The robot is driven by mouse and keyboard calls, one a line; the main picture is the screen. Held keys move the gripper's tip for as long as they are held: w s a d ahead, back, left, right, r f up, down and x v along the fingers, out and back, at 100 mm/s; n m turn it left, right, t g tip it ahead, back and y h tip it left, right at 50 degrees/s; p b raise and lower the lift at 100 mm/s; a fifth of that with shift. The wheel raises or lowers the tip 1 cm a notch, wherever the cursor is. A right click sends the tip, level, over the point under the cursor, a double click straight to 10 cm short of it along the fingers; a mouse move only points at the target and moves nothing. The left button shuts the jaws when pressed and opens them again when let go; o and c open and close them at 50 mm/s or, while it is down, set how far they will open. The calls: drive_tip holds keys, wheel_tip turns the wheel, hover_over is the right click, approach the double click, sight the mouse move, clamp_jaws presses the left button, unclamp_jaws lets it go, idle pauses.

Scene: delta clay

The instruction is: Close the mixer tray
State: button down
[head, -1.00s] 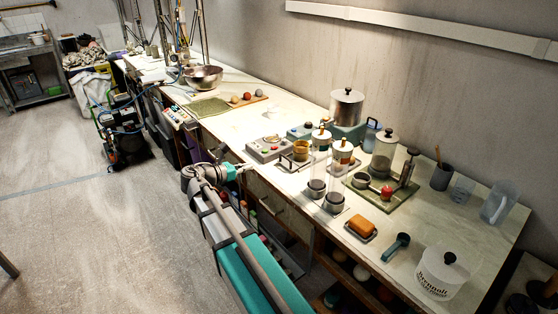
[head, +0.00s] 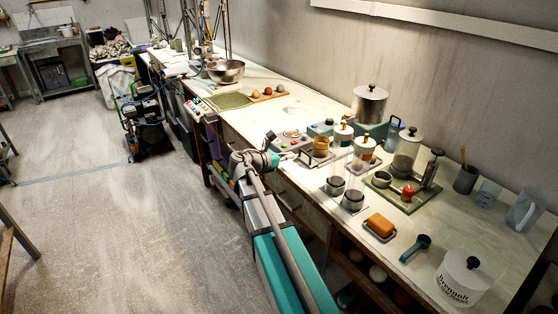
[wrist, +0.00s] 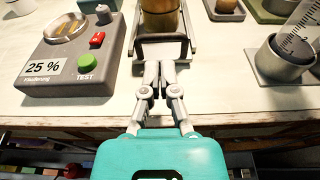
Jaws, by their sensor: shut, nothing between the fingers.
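The mixer tray (wrist: 191,42) is a pale sliding plate with a dark, square handle (wrist: 163,40) at its near end. It sticks out towards me on the bench, and a brown-orange cup (wrist: 158,18) stands on it. In the head view the handle (head: 304,159) and cup (head: 321,147) show beside the grey tester. My gripper (wrist: 160,70) is shut and empty. Its fingertips are just in front of the handle, lined up with its middle; I cannot tell whether they touch. In the head view my gripper (head: 284,155) is over the bench's front edge.
A grey tester (wrist: 75,55) reading 25 % stands left of the tray. Clear cylinders with dark bases (wrist: 280,62) stand to the right. The mixer body (head: 368,130) is behind. Drawers and open shelves lie below the bench edge.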

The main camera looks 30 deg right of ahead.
drive_tip(key=shift+b+x, duration=0.35)
drive_tip(key=shift+x, duration=2)
drive_tip(key=shift+w, duration=0.15)
